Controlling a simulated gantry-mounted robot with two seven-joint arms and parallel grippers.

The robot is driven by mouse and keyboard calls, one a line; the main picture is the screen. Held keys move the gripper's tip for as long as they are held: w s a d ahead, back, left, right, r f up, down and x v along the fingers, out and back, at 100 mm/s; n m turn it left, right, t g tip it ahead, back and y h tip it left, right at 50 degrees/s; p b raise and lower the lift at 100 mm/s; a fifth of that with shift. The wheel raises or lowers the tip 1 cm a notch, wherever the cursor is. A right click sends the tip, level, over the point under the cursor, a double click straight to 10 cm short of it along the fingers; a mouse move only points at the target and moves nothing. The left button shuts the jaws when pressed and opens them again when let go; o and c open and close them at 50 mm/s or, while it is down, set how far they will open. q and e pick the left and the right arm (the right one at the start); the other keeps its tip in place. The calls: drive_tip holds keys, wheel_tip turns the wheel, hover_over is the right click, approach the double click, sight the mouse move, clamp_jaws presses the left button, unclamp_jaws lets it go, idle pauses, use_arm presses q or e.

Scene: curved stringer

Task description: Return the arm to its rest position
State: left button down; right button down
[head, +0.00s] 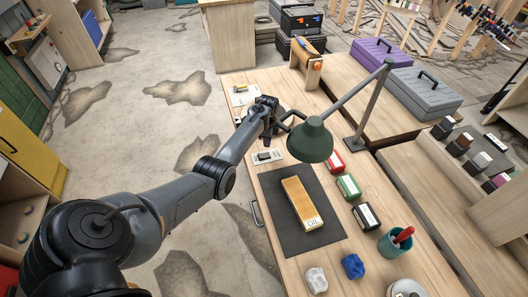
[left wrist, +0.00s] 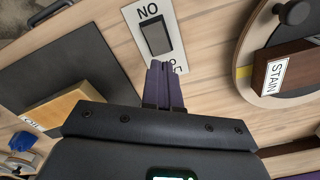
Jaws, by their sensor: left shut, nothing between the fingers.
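My left arm comes in from the lower left in the head view and reaches over the workbench. My right gripper is not in view.
A green desk lamp (head: 310,141) stands close to the gripper. A wooden block marked OIL (head: 300,200) lies on a dark mat (head: 281,226). Small boxes, including a red one (head: 335,162), line the mat's right side. Open floor (head: 140,115) lies left of the bench.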

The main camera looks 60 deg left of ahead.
use_arm(q)
drive_tip(key=shift+r+p, duration=0.35)
drive_tip(key=shift+r, duration=0.25)
drive_tip(key=shift+f, duration=0.1)
